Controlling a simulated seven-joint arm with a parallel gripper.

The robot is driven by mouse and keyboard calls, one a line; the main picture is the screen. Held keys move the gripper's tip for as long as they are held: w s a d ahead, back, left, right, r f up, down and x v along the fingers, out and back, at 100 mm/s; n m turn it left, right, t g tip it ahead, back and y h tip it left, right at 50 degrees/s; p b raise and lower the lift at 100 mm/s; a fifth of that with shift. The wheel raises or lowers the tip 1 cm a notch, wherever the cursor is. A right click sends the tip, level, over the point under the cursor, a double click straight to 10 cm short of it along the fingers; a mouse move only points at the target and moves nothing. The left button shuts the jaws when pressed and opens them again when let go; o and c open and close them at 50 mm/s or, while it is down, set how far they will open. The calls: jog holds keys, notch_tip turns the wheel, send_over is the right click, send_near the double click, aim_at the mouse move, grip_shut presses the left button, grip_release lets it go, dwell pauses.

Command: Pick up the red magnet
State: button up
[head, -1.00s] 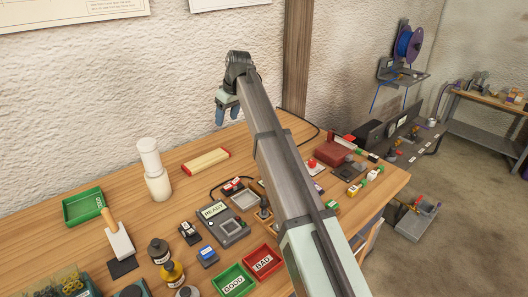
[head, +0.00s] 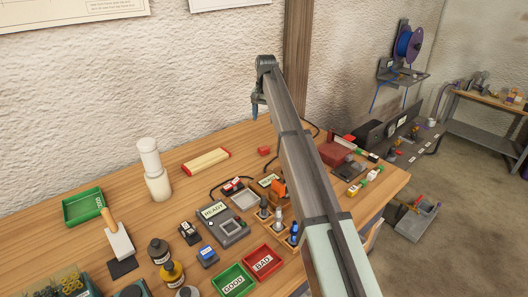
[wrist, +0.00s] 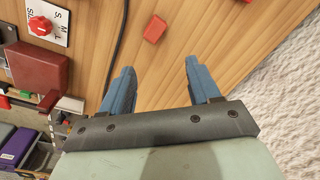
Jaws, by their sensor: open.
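The red magnet, a small plain red block (head: 263,151), lies on the wooden bench behind the other items, near the wall. In the wrist view the red magnet (wrist: 154,29) lies on bare wood near the top, beyond the fingertips and roughly in line with the gap between them. My gripper (head: 255,111) is raised above the back of the bench, apart from the block. In the wrist view my gripper (wrist: 162,78) has its two blue fingers spread with nothing between them.
A black cable (wrist: 119,45) runs left of the block, with a panel bearing a red knob (wrist: 40,27) beyond it. The rough wall (wrist: 285,90) is close on the right. A red-and-cream bar (head: 205,161) lies left of the block. Bare wood surrounds the block.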

jog(key=m, duration=0.9)
send_over(264, 148)
jog(key=f, duration=0.8)
jog(key=shift+w+d+f, duration=0.15)
jog(key=shift+d+f, duration=0.15)
jog(key=shift+a+f, duration=0.15)
jog(key=shift+f, duration=1.15)
jog(key=shift+a+f, duration=0.15)
jog(key=shift+f, duration=1.15)
jog(key=shift+c, duration=0.3)
grip_shut()
